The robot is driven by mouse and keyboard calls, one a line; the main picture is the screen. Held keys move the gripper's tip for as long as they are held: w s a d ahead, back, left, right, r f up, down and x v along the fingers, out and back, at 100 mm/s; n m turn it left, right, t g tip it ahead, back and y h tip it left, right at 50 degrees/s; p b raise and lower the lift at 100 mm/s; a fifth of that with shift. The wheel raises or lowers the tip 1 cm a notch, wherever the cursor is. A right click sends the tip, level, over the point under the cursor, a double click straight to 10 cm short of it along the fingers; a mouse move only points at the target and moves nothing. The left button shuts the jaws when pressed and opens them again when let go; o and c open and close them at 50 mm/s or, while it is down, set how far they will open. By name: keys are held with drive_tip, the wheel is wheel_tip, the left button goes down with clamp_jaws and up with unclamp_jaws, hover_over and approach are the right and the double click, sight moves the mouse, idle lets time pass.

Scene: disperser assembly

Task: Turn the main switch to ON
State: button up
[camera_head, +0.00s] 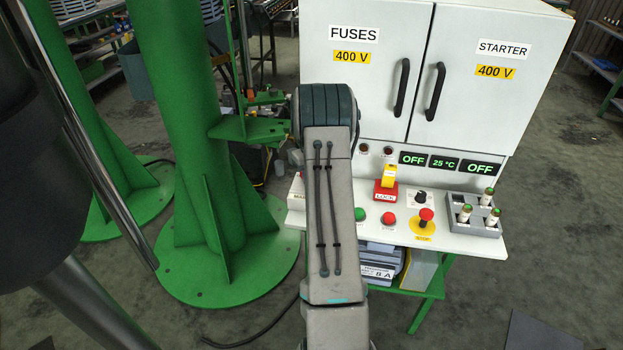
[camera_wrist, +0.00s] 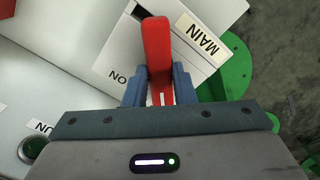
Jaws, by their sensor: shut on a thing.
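In the wrist view, the main switch's red handle (camera_wrist: 157,45) stands between the two blue-grey fingers of my gripper (camera_wrist: 158,78), which is shut on it. The handle runs almost straight up the picture. A MAIN label (camera_wrist: 199,38) is to its right and an ON mark (camera_wrist: 119,77) to its left, both on the white switch box; the handle does not point at the ON mark. In the head view, my arm hides my gripper and the switch. The two outer displays there (camera_head: 412,158) (camera_head: 481,168) read OFF.
The white cabinet (camera_head: 425,125) has FUSES and STARTER doors, both shut. On its ledge are a red LOCK block (camera_head: 386,191), a red stop button (camera_head: 426,215) and a grey fuse holder (camera_head: 473,226). A green column (camera_head: 175,110) stands left of my arm. A green button (camera_wrist: 33,150) shows in the wrist view.

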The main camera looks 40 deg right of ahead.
drive_tip(key=m, duration=0.4)
drive_tip(key=shift+w+r+m+b, duration=0.1)
drive_tip(key=shift+m+b, duration=0.2)
drive_tip(key=shift+b, duration=0.1)
drive_tip(key=shift+m, duration=2)
drive_tip(key=shift+d, duration=0.1)
drive_tip(key=o, duration=1)
drive_tip(key=shift+r, duration=0.1)
wheel_tip(320, 180, up, 14)
drive_tip(key=shift+f, duration=0.15)
